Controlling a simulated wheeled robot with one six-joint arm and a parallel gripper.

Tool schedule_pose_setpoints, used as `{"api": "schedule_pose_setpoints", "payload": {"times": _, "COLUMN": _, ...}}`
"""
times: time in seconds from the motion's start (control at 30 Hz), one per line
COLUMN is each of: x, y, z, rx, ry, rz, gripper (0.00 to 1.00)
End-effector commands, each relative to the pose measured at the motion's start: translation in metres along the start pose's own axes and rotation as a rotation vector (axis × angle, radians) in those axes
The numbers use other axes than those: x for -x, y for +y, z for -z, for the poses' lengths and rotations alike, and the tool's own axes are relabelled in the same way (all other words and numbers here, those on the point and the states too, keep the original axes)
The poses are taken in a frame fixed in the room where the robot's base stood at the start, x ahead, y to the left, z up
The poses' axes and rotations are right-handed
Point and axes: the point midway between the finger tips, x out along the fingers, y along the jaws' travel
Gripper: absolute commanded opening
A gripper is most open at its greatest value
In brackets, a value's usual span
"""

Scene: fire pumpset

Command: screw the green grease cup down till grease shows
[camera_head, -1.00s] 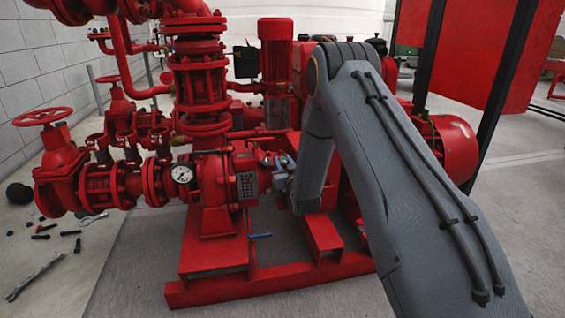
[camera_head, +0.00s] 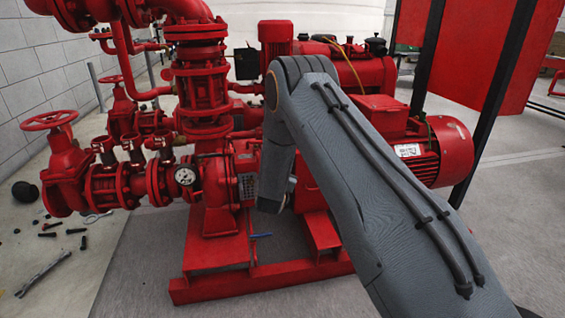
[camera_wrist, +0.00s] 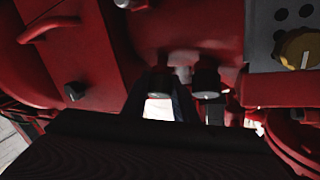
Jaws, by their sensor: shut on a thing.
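In the wrist view my gripper (camera_wrist: 160,98) has its two dark fingers on either side of a small dark round cup (camera_wrist: 158,84) under the red pump housing, and is shut on it. A second dark round cup (camera_wrist: 207,83) sits just to the right, outside the fingers. Both look near black in the shade, so I cannot tell which is green. No grease can be made out. In the head view my arm hides the gripper and both cups, in front of the red pump (camera_head: 217,185).
A yellow knob (camera_wrist: 300,48) on a grey plate is at the right of the wrist view. A pressure gauge (camera_head: 185,177), a red valve wheel (camera_head: 48,120) and a red motor (camera_head: 440,150) surround the pump. Loose tools (camera_head: 45,270) lie on the floor at left.

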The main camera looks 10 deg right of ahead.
Motion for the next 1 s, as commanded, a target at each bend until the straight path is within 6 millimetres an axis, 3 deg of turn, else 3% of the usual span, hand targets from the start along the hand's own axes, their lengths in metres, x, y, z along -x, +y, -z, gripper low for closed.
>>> {"api": "schedule_pose_setpoints", "payload": {"times": 0.53, "x": 0.0003, "y": 0.0006, "z": -0.0007, "rx": -0.022, "ry": -0.001, "rz": -0.023, "gripper": 0.03}}
{"api": "schedule_pose_setpoints", "payload": {"times": 0.57, "x": 0.0003, "y": 0.0006, "z": -0.0007, "rx": -0.022, "ry": -0.001, "rz": -0.023, "gripper": 0.29}}
{"api": "schedule_pose_setpoints", "payload": {"times": 0.6, "x": 0.0003, "y": 0.0006, "z": -0.0007, "rx": -0.022, "ry": -0.001, "rz": -0.023, "gripper": 0.33}}
{"api": "schedule_pose_setpoints", "payload": {"times": 1.0, "x": 0.0000, "y": 0.0005, "z": -0.0015, "rx": 0.015, "ry": -0.002, "rz": 0.014, "gripper": 0.33}}
